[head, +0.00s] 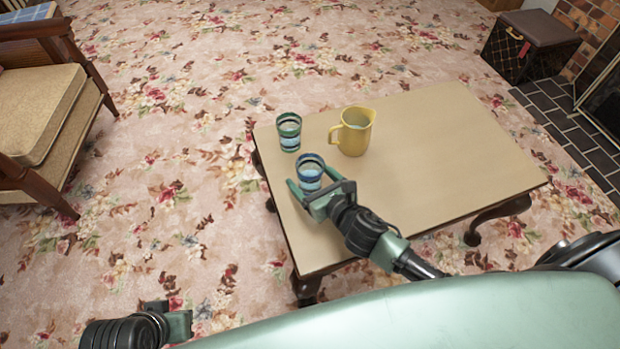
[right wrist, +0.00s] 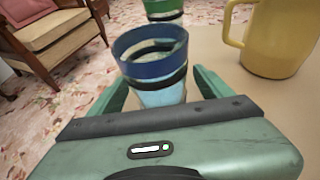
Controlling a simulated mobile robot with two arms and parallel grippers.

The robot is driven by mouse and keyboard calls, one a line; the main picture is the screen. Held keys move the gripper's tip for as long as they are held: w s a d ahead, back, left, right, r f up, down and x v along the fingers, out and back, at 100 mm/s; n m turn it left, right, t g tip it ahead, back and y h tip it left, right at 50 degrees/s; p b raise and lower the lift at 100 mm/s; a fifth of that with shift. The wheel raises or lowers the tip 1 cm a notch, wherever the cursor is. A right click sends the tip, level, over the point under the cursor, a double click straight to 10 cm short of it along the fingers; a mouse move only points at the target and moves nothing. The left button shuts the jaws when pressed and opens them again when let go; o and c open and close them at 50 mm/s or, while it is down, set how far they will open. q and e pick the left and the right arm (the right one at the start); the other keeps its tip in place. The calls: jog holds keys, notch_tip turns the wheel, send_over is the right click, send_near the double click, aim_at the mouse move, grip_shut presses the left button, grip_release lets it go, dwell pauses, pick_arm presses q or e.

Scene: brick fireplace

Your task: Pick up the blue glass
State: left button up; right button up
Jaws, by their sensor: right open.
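The blue glass (head: 311,170) stands upright near the left end of the low table (head: 440,140), with blue and dark bands. In the right wrist view the blue glass (right wrist: 155,62) is close, between the two fingers. My right gripper (head: 312,187) is open, with its green fingers on either side of the glass; the right wrist view shows the fingers (right wrist: 160,90) too. I cannot tell whether they touch it. My left arm shows only in part at the bottom left, and its fingers cannot be made out.
A green glass (head: 289,133) stands just behind the blue glass. A yellow pitcher (head: 354,132) stands to its right, close by. The table's right part is bare. A wooden armchair (head: 40,110) is at the left, and a dark box stool (head: 528,47) at the back right.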

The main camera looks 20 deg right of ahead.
jog(key=c, duration=1.7)
grip_shut()
pick_arm(q)
jog(key=shift+w, duration=0.1)
pick_arm(e)
jog(key=shift+w+r, duration=0.1)
jog(key=shift+r, duration=0.15)
